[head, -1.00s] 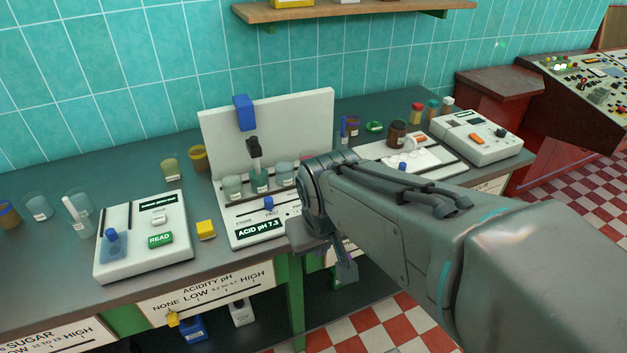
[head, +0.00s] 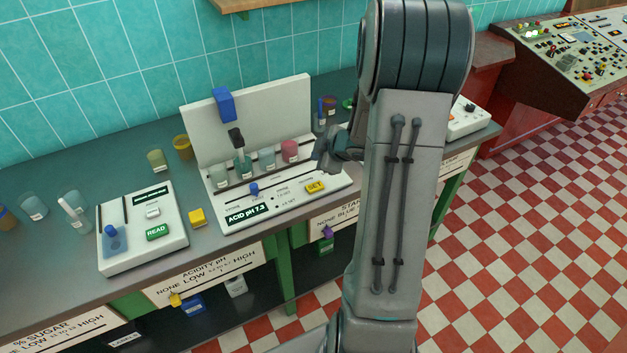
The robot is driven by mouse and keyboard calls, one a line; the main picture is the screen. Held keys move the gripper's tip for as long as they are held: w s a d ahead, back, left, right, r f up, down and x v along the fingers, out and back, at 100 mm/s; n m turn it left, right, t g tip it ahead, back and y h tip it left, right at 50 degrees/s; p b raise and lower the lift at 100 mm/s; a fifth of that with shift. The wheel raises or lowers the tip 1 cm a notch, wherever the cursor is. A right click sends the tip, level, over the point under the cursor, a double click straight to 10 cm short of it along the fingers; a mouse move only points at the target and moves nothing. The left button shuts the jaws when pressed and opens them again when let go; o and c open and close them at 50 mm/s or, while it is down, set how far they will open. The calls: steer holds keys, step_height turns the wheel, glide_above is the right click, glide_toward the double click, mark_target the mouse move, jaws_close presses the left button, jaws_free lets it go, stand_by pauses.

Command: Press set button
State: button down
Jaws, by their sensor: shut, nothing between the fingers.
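The yellow SET button (head: 315,187) is at the right end of the white acid pH tester (head: 215,210) on the counter. The tester's display (head: 248,214) reads "ACID pH 7.3". My gripper (head: 322,160) is shut and empty, just above and slightly right of the button in the picture. It looks apart from the button, though the exact gap is hard to tell. My arm rises on the right and hides the counter behind it.
Several beakers stand in a row on the tester, including a pink one (head: 290,151). Left of it are a yellow cube (head: 197,217) and a white device with a green READ button (head: 157,232). A control desk (head: 560,60) stands at far right.

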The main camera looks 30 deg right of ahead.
mark_target(318, 188)
steer(key=shift+f, duration=0.1)
stand_by(0.3)
step_height(318, 188, down, 9)
steer(key=b, duration=0.8)
steer(key=shift+b, duration=0.35)
stand_by(1.5)
steer(key=shift+f, duration=0.25)
steer(key=shift+f+b, duration=0.45)
steer(key=shift+b, duration=0.1)
stand_by(0.5)
steer(key=shift+r, duration=0.15)
steer(key=shift+r+p, duration=0.75)
steer(key=shift+p, duration=0.3)
step_height(318, 188, up, 5)
steer(key=p, duration=0.5)
